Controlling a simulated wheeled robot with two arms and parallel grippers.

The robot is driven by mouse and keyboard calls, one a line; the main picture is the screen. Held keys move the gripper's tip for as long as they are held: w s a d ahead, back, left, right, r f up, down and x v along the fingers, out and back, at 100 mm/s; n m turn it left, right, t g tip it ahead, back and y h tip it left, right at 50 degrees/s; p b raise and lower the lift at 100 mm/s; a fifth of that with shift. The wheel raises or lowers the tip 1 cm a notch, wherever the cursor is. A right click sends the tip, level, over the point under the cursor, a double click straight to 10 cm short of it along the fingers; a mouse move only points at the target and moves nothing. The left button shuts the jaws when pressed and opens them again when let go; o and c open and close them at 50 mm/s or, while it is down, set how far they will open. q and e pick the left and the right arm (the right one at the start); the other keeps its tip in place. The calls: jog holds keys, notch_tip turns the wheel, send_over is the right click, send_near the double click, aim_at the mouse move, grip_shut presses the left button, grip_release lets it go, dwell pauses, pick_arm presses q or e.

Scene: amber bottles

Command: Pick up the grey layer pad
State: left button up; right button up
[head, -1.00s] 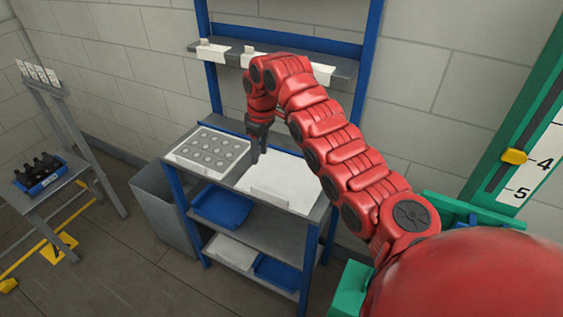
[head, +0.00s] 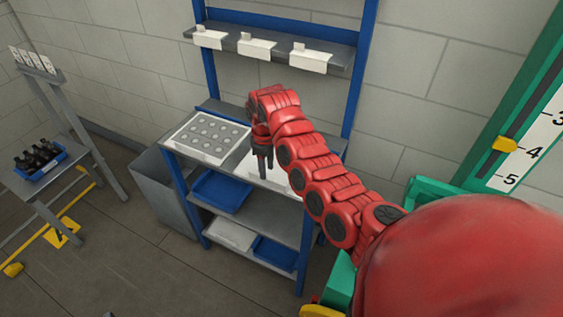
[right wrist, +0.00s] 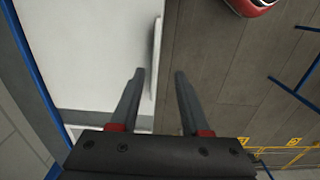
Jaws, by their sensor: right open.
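A flat, plain, pale grey sheet (head: 280,183), which looks like the layer pad, lies at the right of the workbench top and is partly hidden by my right arm. In the right wrist view a pale flat surface (right wrist: 95,55) fills the left side. A thin white raised strip (right wrist: 155,55) along its edge lies ahead of the gap between my fingers. My right gripper (head: 265,168) points down above the sheet's left part; it also shows in the right wrist view (right wrist: 160,74), open with nothing between its fingers. I cannot tell whether it touches the sheet. My left gripper is not in view.
A white tray with grey round spots (head: 208,137) lies left of the sheet. Blue trays (head: 220,190) sit on the lower shelves. An upper shelf (head: 270,45) with white labels is behind. A stand at left holds a blue crate (head: 40,166) of dark bottles. A grey bin (head: 165,190) stands beside the bench.

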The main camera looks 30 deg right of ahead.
aim_at(270, 179)
jog(key=shift+s+d+f+p, duration=0.1)
jog(key=shift+d+f+p, duration=0.15)
jog(key=shift+f+p, duration=0.55)
jog(key=shift+s+d+f+p, duration=0.1)
jog(key=shift+d+f+p, duration=0.1)
jog(key=shift+f+p, duration=0.55)
notch_tip(270, 179, down, 2)
jog(key=shift+f, duration=0.1)
jog(key=shift+w+f, duration=0.15)
grip_shut()
